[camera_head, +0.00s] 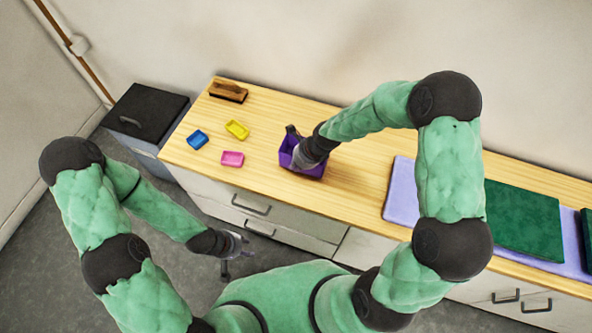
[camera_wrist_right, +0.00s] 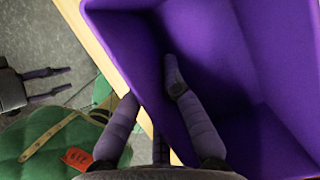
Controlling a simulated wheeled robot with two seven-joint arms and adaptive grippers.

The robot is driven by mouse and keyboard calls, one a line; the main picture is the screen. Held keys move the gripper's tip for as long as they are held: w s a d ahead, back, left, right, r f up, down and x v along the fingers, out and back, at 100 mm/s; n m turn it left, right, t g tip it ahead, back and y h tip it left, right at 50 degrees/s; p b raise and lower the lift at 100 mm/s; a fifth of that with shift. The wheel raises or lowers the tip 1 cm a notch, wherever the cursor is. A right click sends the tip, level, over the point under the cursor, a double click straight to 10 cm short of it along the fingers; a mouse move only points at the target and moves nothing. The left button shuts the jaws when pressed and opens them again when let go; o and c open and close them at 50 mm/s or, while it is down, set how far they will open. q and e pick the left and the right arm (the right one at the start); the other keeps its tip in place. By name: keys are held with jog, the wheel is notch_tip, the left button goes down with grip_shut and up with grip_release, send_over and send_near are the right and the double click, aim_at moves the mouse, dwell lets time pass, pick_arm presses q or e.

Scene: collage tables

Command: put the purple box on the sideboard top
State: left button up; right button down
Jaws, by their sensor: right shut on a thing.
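The purple box (camera_head: 309,170) is an open-topped box at the middle of the wooden sideboard top (camera_head: 340,206), near its front edge. Whether it rests on the wood or hangs just above it is hard to tell. My right gripper (camera_head: 300,158) is shut on one wall of the purple box. In the right wrist view, one finger is inside the purple box (camera_wrist_right: 215,50) and the other is outside its wall. My left gripper (camera_head: 236,267) is empty and open, low in front of the sideboard drawers; its spread fingers also show in the right wrist view (camera_wrist_right: 52,82).
Blue (camera_head: 197,140), yellow (camera_head: 237,130) and pink (camera_head: 232,159) small trays lie left of the box. A brown brush (camera_head: 228,91) lies at the back left. A lilac mat (camera_head: 400,194) with a dark green board (camera_head: 522,222) covers the right side. A dark-lidded bin (camera_head: 145,111) stands at the left end.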

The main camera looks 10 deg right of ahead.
notch_tip(320, 180, down, 2)
jog(key=shift+f+b, duration=0.15)
jog(key=shift+b, duration=0.4)
jog(key=c, duration=1.4)
grip_release()
jog(key=shift+p+v, duration=2.55)
jog(key=shift+v, duration=3.6)
